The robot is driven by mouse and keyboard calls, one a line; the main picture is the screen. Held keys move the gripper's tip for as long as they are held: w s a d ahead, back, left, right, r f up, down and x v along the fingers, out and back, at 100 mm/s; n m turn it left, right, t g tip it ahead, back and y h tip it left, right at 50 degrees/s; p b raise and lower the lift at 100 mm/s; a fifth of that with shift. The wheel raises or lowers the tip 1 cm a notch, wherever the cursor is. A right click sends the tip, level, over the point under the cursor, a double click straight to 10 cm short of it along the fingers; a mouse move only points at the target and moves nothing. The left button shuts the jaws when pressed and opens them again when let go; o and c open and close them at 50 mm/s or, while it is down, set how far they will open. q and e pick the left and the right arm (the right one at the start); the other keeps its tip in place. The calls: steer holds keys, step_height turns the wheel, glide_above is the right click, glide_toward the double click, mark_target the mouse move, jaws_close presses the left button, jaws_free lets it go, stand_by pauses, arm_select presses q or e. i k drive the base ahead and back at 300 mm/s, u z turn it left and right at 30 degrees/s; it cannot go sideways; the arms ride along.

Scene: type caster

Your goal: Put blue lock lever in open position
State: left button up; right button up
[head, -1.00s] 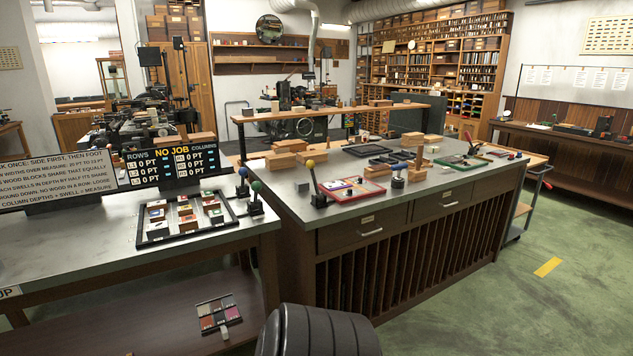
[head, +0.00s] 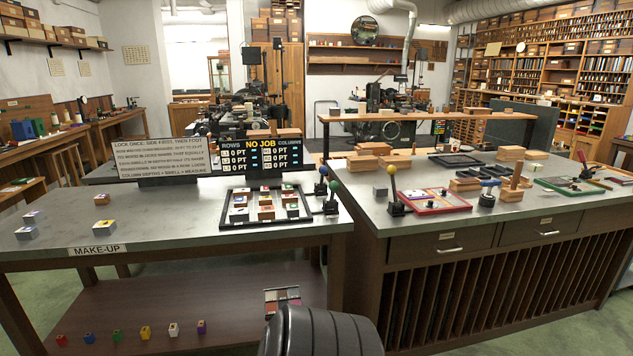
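A lever with a blue ball knob (head: 323,171) stands upright on the make-up table, at the right end beside the black frame. A second lever with a green knob (head: 334,184) stands just right of it and a little nearer. A lever with a yellow knob (head: 391,169) stands on the left edge of the neighbouring cabinet top. The black frame (head: 228,222) holds several small coloured blocks. I cannot tell the lock state from the blue lever's pose. Neither of my grippers shows in the head view.
The make-up table (head: 150,228) carries several loose blocks at its left. A sign (head: 160,157) and a scoreboard (head: 260,157) stand at its back. Its lower shelf (head: 210,300) holds a row of small coloured pieces. The cabinet top (head: 440,222) at right holds wood blocks and trays.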

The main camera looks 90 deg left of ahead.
mark_target(323, 169)
steer(key=u, duration=2.4)
